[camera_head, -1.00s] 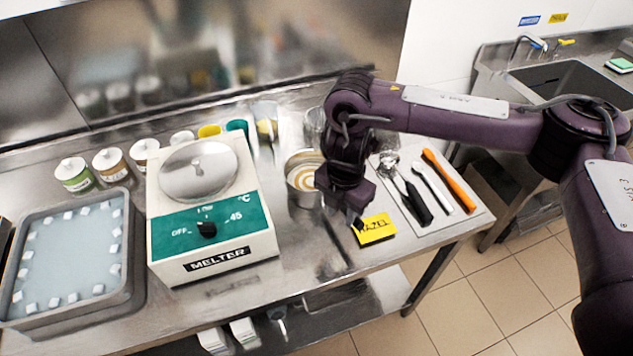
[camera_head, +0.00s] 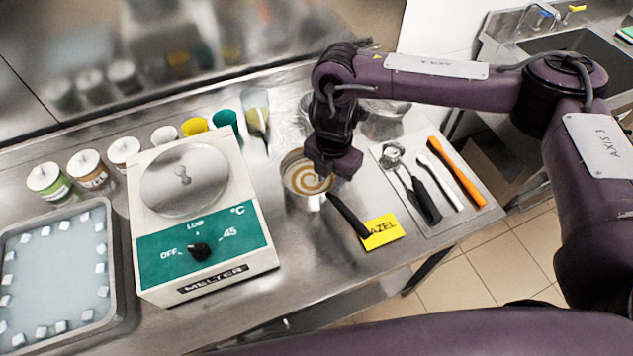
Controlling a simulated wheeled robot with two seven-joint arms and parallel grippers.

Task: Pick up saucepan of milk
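The saucepan (camera_head: 292,184) is a small metal pan on the steel counter, right of the melter. Its contents look pale with a brown swirl. Its black handle (camera_head: 348,214) points toward the front right, with its end by the yellow label. My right gripper (camera_head: 334,172) is over the pan's right side, near where the handle joins. It hides part of the rim. Its fingertips cannot be made out, and I cannot tell whether it touches the pan. My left gripper is not in view.
The white and green melter (camera_head: 205,245) stands close left of the pan. A yellow label (camera_head: 382,231) lies at the handle's end. A mat with utensils (camera_head: 411,152) lies right. Jars and cups line the back, with a tray (camera_head: 117,300) at far left.

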